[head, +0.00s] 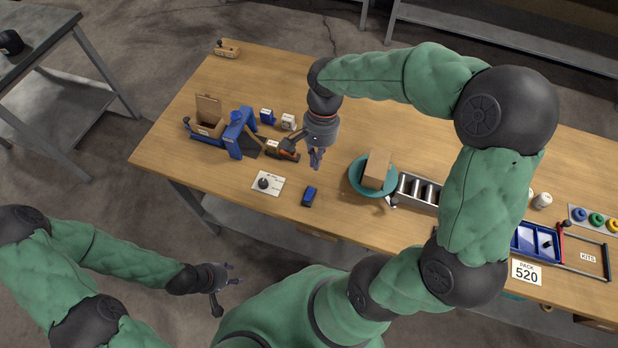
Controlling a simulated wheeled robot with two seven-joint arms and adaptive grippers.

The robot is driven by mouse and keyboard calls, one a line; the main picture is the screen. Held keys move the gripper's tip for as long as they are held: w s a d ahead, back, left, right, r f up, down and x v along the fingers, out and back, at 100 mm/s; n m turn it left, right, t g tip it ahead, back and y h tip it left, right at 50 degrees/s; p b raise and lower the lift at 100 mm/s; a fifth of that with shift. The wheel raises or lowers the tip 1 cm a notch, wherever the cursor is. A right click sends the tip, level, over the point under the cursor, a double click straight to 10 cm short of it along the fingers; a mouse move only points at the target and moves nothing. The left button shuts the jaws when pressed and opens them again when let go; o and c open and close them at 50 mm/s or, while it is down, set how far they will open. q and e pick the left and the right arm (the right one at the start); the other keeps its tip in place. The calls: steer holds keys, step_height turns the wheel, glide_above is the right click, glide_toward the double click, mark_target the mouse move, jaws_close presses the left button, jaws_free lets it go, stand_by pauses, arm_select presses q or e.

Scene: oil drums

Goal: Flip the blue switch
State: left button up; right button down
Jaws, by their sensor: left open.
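A small blue block with a dark top (309,196), which looks like the blue switch, sits near the table's front edge. Another small blue item (267,116) stands further back, so I cannot be certain which one is the switch. My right gripper (316,158) points down over the table, behind the front blue block and apart from it in the picture. Its fingers look close together, but I cannot tell whether they are shut. My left gripper (233,274) is open and empty, off the table's front edge, over the floor.
A white plate with a black knob (275,187) lies left of the front block. A blue press-like device (238,134) and an open cardboard box (208,118) stand at left.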

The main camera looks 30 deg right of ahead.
mark_target(309, 194)
arm_select(q)
step_height(309, 194, down, 4)
steer(key=b, duration=0.4)
arm_select(e)
steer(key=x, duration=1.3)
steer(key=shift+s+f, duration=0.15)
steer(key=shift+f, duration=0.25)
arm_select(q)
steer(key=shift+f, duration=0.25)
arm_select(e)
steer(key=shift+s+a+f+t+h, duration=0.15)
steer(key=shift+a+t+h, duration=0.05)
steer(key=shift+t+h, duration=0.35)
arm_select(q)
steer(key=shift+f+b, duration=0.25)
steer(key=shift+b, duration=0.25)
arm_select(e)
steer(key=shift+s+a+f, duration=0.4)
steer(key=shift+a+f, duration=0.05)
steer(key=shift+f, duration=0.05)
steer(key=shift+w+d, duration=0.1)
arm_select(q)
steer(key=shift+r, duration=0.25)
arm_select(e)
steer(key=shift+w+d+r, duration=0.35)
steer(key=shift+w+d, duration=0.05)
steer(key=shift+d, duration=0.05)
